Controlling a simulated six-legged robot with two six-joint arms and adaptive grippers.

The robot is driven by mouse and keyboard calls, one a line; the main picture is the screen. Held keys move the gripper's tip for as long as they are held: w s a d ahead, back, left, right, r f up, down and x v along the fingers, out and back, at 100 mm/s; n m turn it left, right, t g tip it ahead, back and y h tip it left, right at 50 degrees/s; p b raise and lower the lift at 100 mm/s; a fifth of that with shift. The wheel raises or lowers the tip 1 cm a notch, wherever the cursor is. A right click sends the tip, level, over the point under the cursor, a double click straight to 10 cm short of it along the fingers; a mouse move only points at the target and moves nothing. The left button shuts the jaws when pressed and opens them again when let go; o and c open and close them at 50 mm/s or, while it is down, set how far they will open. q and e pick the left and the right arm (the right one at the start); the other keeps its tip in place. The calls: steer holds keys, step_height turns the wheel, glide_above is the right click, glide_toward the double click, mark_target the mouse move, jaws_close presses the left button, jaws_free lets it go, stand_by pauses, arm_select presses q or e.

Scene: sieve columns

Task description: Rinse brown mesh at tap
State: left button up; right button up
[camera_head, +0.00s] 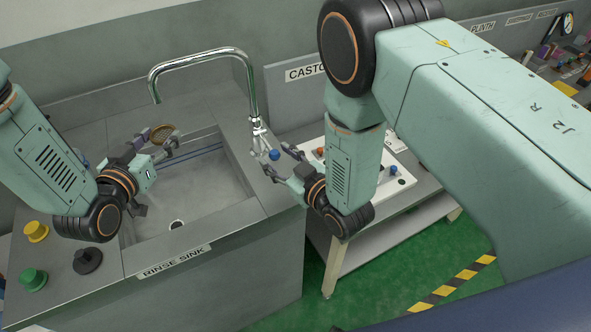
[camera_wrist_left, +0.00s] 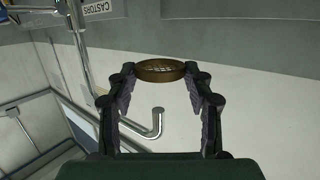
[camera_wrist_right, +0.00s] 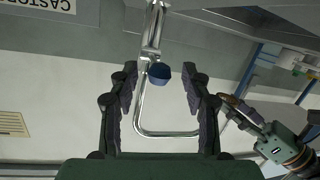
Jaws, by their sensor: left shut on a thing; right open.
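The brown mesh (camera_head: 163,134) is a small round sieve with a brown rim. It also shows in the left wrist view (camera_wrist_left: 160,76). My left gripper (camera_head: 150,146) is shut on its rim and holds it over the back of the rinse sink (camera_head: 200,256). The chrome tap (camera_head: 205,53) arches over the sink, and its spout end appears above the mesh in the head view. No water shows. A blue knob (camera_head: 274,154) sits on the tap's base. My right gripper (camera_wrist_right: 160,75) is open, with the knob (camera_wrist_right: 159,72) between its fingers; contact cannot be told.
A white board (camera_head: 402,168) with small coloured parts lies on a bench to the right. The sink basin is clear.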

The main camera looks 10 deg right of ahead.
steer(key=v, duration=1)
arm_select(q)
steer(key=shift+s, duration=0.1)
arm_select(e)
steer(key=shift+s+r, duration=0.1)
steer(key=shift+r, duration=0.1)
arm_select(q)
steer(key=f+p+v, duration=0.1)
steer(key=p+v, duration=0.1)
steer(key=v, duration=0.5)
steer(key=shift+s+a, duration=0.35)
steer(key=shift+s, duration=0.05)
arm_select(e)
steer(key=shift+r, duration=1)
arm_select(q)
steer(key=shift+f, duration=0.15)
steer(key=s+a+r+p, duration=0.2)
steer(key=s+r+p, duration=0.2)
steer(key=p, duration=0.2)
steer(key=shift+s, duration=0.35)
arm_select(e)
step_height(320, 180, up, 6)
steer(key=shift+f, duration=0.1)
arm_select(q)
steer(key=shift+d, duration=0.1)
